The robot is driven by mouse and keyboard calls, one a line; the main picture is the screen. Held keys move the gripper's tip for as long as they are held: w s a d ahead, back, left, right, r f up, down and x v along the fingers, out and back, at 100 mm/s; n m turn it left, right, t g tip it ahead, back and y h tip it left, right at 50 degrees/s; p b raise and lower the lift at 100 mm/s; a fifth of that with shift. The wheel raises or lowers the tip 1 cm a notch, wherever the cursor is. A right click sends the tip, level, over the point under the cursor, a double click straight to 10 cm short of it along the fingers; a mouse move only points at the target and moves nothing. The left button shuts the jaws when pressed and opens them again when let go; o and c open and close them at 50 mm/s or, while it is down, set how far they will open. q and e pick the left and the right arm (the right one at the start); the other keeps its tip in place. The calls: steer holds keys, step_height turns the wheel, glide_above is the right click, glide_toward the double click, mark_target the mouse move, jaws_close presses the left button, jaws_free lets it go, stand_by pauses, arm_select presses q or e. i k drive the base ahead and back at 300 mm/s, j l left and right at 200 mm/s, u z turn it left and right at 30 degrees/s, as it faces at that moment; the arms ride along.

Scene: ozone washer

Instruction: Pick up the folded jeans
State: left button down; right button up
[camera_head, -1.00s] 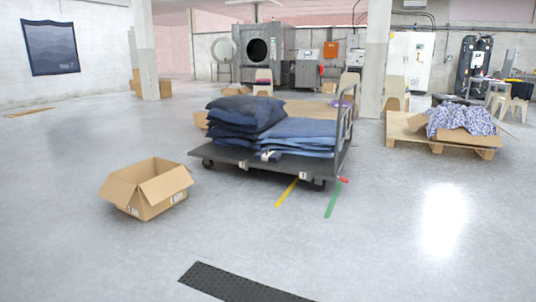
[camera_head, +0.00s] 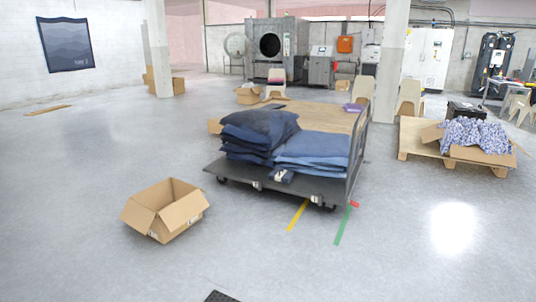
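Folded jeans lie in two stacks on a dark flatbed cart in the middle of the head view. The left stack of dark navy jeans (camera_head: 262,128) is taller. The right stack of lighter blue jeans (camera_head: 314,149) is lower. The cart (camera_head: 236,175) has a low deck and an upright handle frame at its right end. Neither of my grippers shows in the view, so I cannot tell their state.
An open cardboard box (camera_head: 164,210) sits on the floor in front of the cart. A wooden pallet (camera_head: 425,148) with a box of patterned cloth (camera_head: 474,136) stands at right. A pillar (camera_head: 391,62) rises behind the cart. The floor in front is mostly clear.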

mark_target(283, 175)
steer(key=i+u, duration=0.3)
steer(key=i, duration=2.25)
